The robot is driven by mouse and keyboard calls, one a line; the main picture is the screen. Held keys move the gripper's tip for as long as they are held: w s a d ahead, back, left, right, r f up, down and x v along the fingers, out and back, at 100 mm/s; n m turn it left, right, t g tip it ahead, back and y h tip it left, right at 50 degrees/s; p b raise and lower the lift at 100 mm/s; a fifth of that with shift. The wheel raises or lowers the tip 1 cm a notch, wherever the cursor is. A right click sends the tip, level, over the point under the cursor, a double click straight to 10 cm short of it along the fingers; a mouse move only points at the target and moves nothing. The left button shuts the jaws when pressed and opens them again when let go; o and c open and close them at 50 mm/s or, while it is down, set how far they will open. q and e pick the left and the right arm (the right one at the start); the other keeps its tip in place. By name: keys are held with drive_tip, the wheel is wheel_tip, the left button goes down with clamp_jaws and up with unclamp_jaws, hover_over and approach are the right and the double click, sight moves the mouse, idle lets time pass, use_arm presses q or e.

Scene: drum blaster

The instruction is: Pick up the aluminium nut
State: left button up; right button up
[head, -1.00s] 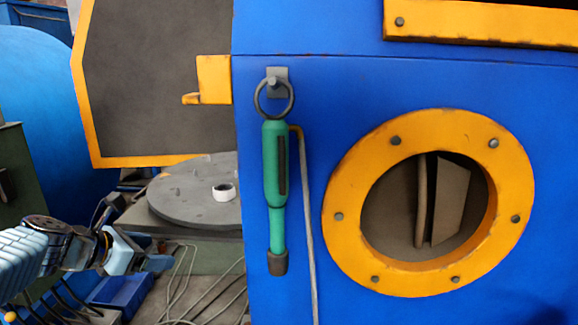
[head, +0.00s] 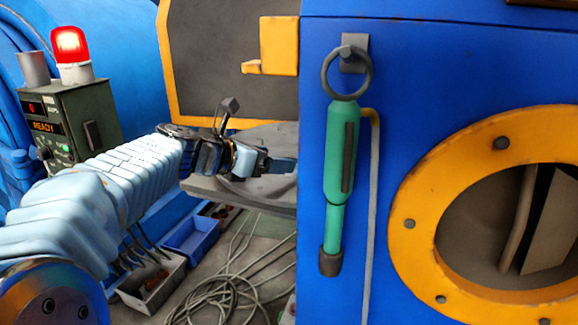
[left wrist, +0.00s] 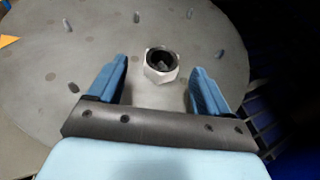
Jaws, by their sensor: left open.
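The aluminium nut (left wrist: 161,66) shows in the left wrist view as a pale hexagonal ring with a dark bore. It sits on a grey round table (left wrist: 45,65) that has several small pegs. My left gripper (left wrist: 160,72) is open, with a blue finger on either side of the nut and gaps to both. I cannot tell its exact height above the table. In the head view my left gripper (head: 262,166) is over the round table (head: 215,190) and the nut is hidden behind it. My right gripper is in neither view.
A blue cabinet (head: 450,60) with a yellow-ringed round window stands right of the table. A green tool (head: 340,165) hangs on it. A control box (head: 75,120) with a lit red beacon (head: 70,45) is at left. Bins (head: 192,234) and coiled cables (head: 225,290) lie below.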

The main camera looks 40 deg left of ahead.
use_arm(q)
drive_tip(key=x, duration=0.4)
drive_tip(key=shift+w+d, duration=0.25)
drive_tip(key=shift+w, duration=0.1)
drive_tip(key=shift+c, duration=0.4)
drive_tip(key=c, duration=1)
